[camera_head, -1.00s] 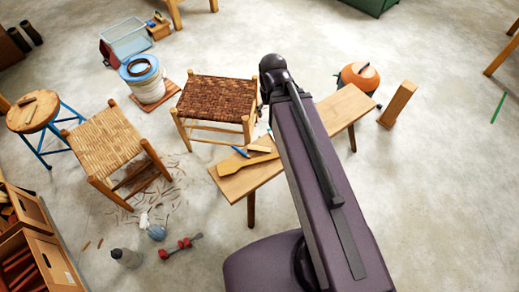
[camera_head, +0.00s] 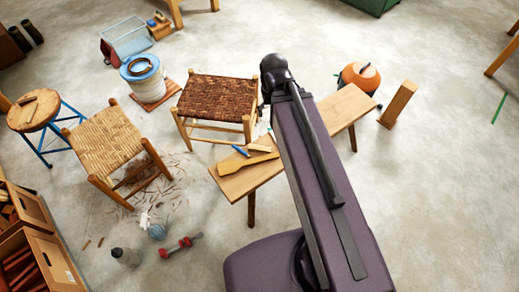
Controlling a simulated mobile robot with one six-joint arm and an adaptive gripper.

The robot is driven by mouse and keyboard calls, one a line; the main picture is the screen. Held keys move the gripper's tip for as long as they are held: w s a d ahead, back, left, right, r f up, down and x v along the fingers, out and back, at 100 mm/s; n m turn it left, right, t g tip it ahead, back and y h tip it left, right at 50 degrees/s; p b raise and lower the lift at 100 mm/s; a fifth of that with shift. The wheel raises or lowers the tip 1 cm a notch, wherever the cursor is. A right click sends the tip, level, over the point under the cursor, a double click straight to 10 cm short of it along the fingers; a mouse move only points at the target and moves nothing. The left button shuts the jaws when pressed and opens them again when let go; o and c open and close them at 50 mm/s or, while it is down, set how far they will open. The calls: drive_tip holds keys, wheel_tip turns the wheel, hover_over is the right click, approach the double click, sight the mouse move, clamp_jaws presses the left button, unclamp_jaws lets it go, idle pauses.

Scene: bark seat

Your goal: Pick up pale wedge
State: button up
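A small pale wooden piece (camera_head: 259,148), which looks like the pale wedge, lies on the wooden bench (camera_head: 232,188) just left of my arm. It is too small to make out its exact shape. Another pale bit shows right beside my arm's edge, partly hidden. My purple arm crosses over the bench and covers its middle. My gripper cannot be made out; only the dark joint at the far end of the arm shows.
On the bench lie a flat wooden paddle-like tool (camera_head: 247,164) and a blue marker-like item (camera_head: 240,151). A dark woven stool (camera_head: 216,97) stands close behind the bench, a light woven stool (camera_head: 105,140) farther left. An upright wooden block (camera_head: 397,105) stands at right.

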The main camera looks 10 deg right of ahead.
drive_tip(key=shift+f, duration=0.1)
drive_tip(key=n+b, duration=1.4)
drive_tip(key=b, duration=1.9)
hover_over(257, 147)
wheel_tip(257, 147, down, 33)
drive_tip(key=shift+s, duration=0.2)
wheel_tip(257, 147, down, 9)
drive_tip(key=b, duration=0.8)
drive_tip(key=shift+r+b, duration=0.2)
drive_tip(key=shift+b, duration=0.2)
drive_tip(key=shift+f, duration=0.1)
drive_tip(key=shift+w+f+b, duration=0.2)
drive_tip(key=shift+f+b, duration=2.3)
drive_tip(key=shift+b, duration=0.1)
